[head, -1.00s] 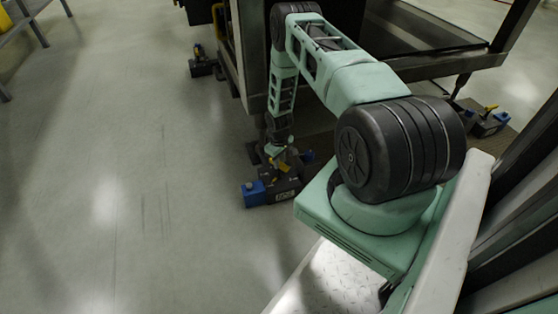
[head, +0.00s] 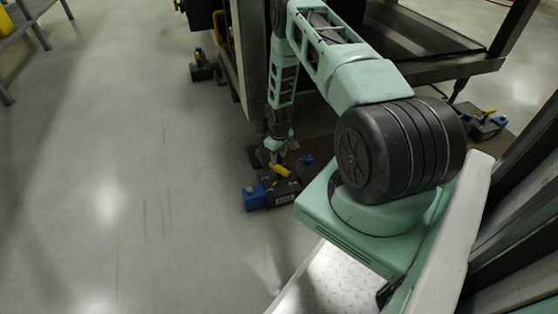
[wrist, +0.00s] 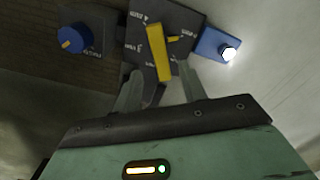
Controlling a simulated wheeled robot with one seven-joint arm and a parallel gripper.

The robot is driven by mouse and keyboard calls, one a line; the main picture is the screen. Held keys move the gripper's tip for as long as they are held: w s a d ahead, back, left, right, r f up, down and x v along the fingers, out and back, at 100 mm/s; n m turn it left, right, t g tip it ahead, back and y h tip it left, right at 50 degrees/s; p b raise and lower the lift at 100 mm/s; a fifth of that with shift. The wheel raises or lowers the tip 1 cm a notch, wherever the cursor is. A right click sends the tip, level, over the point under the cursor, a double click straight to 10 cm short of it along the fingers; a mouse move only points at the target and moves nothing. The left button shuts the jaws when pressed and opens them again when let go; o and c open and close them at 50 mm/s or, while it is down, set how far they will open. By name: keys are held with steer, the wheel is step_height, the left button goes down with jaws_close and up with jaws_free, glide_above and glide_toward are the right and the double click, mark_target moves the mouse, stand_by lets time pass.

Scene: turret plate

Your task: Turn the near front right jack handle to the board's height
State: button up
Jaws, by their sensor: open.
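The near jack (head: 285,194) stands on the floor by the machine's corner, dark with blue ends. Its yellow handle (head: 279,170) shows in the head view; in the wrist view, the handle (wrist: 157,50) points roughly up and down over a dark plate with numbered markings. My gripper (head: 278,150) is open, just above the jack. In the wrist view its fingers (wrist: 159,88) stand on either side of the handle's lower end, with visible gaps. I cannot tell whether they reach its height. I cannot make out a board showing the height.
A blue knob (wrist: 72,39) is at the left of the wrist view, a blue block (wrist: 220,45) with a bright bolt at the right. Other jacks stand at the far left (head: 203,68) and right (head: 485,124). Open floor (head: 120,200) lies to the left.

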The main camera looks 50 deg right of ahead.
step_height(320, 180, up, 12)
steer(key=p, duration=0.3)
steer(key=shift+f, duration=0.2)
